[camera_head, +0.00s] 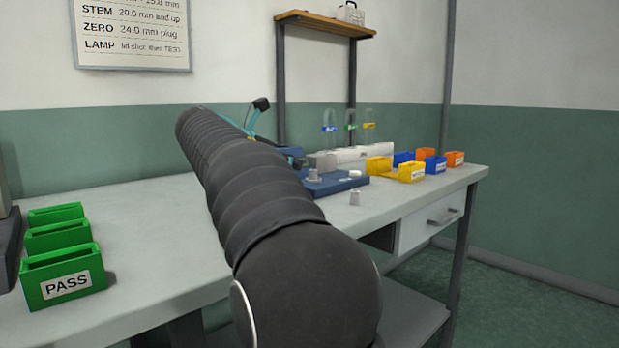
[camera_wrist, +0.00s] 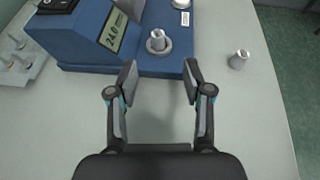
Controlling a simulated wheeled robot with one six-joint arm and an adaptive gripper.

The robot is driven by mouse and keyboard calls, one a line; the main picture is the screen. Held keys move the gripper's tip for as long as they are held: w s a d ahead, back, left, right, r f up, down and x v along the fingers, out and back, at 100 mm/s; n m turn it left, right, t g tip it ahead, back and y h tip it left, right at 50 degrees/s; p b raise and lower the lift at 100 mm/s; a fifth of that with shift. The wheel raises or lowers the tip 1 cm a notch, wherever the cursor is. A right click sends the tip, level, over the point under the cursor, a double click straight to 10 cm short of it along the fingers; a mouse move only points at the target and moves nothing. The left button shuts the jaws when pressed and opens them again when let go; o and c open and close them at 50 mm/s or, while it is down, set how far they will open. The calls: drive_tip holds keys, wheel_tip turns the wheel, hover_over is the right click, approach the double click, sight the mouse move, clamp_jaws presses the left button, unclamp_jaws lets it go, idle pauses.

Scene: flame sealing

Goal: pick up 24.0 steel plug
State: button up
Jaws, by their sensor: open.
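A steel plug (camera_wrist: 158,43) stands upright on a ring on the blue device's base (camera_wrist: 160,65), beside a display that appears to read 24.0. I cannot read a size on either piece. My gripper (camera_wrist: 160,74) is open and empty, its fingertips spread below the first plug in the wrist view, apart from both pieces.
Green bins (camera_head: 66,277), one marked PASS, stand at the left of the bench (camera_head: 150,250). Yellow (camera_head: 411,172), blue and orange bins stand at the right. Glass pieces with coloured clips (camera_head: 350,127) stand behind the blue device.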

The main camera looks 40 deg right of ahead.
sight(310, 179)
drive_tip(key=x, duration=1)
drive_tip(key=shift+w+r+b, duration=0.15)
drive_tip(key=shift+b, duration=0.25)
clamp_jaws()
